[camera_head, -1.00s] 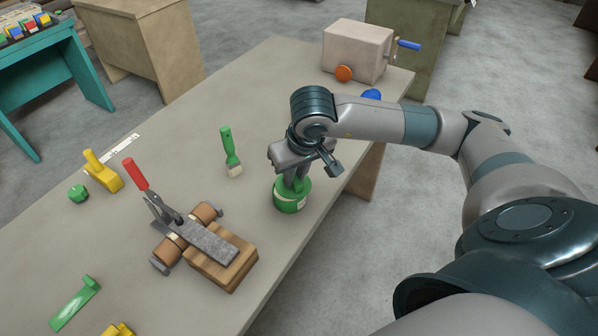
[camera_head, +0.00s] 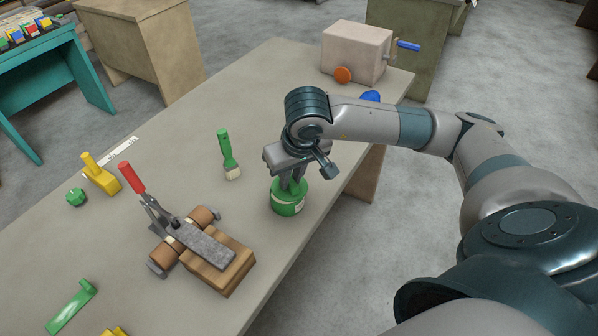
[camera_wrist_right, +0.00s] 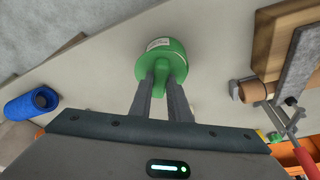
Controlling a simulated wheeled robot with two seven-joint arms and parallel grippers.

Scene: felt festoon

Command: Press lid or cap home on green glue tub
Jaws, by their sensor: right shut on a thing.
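The green glue tub (camera_head: 287,206) stands upright near the right edge of the workbench, with a pale label on its side. My right gripper (camera_head: 292,185) points down at its top, with its fingers shut on the green lid's raised grip. In the right wrist view, the fingers (camera_wrist_right: 163,88) close around this green grip (camera_wrist_right: 163,90), and the tub (camera_wrist_right: 160,55) shows beyond them. The lid looks seated on or very close to the tub; the seam is too small to judge. My left gripper is out of view.
A green-handled brush (camera_head: 229,158) lies left of the tub. A clamp fixture with a red handle (camera_head: 131,177) and wooden block (camera_head: 232,270) stands front left. Bare bench surrounds the tub.

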